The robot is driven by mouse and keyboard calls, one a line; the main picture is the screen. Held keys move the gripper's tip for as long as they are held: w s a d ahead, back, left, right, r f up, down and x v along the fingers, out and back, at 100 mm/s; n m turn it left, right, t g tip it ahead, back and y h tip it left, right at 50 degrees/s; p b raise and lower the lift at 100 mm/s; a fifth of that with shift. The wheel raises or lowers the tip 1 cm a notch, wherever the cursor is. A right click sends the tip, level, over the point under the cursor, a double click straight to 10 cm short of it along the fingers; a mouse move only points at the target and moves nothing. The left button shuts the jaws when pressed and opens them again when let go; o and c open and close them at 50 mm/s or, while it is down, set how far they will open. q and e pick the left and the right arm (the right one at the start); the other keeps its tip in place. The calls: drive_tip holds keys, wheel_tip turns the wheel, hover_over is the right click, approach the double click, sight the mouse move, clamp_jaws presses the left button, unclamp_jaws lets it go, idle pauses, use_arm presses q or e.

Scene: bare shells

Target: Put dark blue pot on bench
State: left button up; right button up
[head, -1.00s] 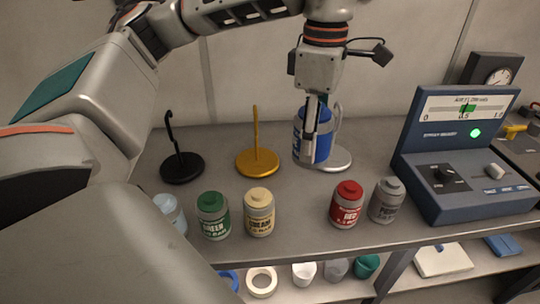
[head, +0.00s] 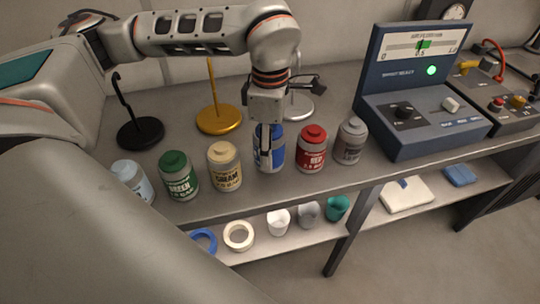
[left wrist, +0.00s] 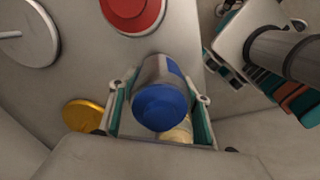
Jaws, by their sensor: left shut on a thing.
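The dark blue pot (head: 275,158) is upright at the front of the bench (head: 190,143), in the gap between the cream pot (head: 225,168) and the red pot (head: 311,150). My left gripper (head: 266,148) comes down from above and is shut on it. In the left wrist view the blue lid and grey label of the pot (left wrist: 160,100) show between the two fingers of the gripper (left wrist: 161,112). I cannot tell whether the pot's base touches the bench. My right gripper is not seen.
A green pot (head: 177,177), a pale blue pot (head: 131,181) and a grey pot (head: 350,141) share the row. Black (head: 140,134), gold (head: 219,120) and silver (head: 297,108) stands are behind. A dark blue meter console (head: 420,110) stands right. A lower shelf holds cups and rings.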

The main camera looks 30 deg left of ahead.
use_arm(q)
wheel_tip(320, 180, down, 3)
drive_tip(key=shift+f, duration=0.15)
drive_tip(key=shift+f, duration=0.1)
drive_tip(key=o, duration=1.4)
drive_tip(key=shift+c, duration=0.2)
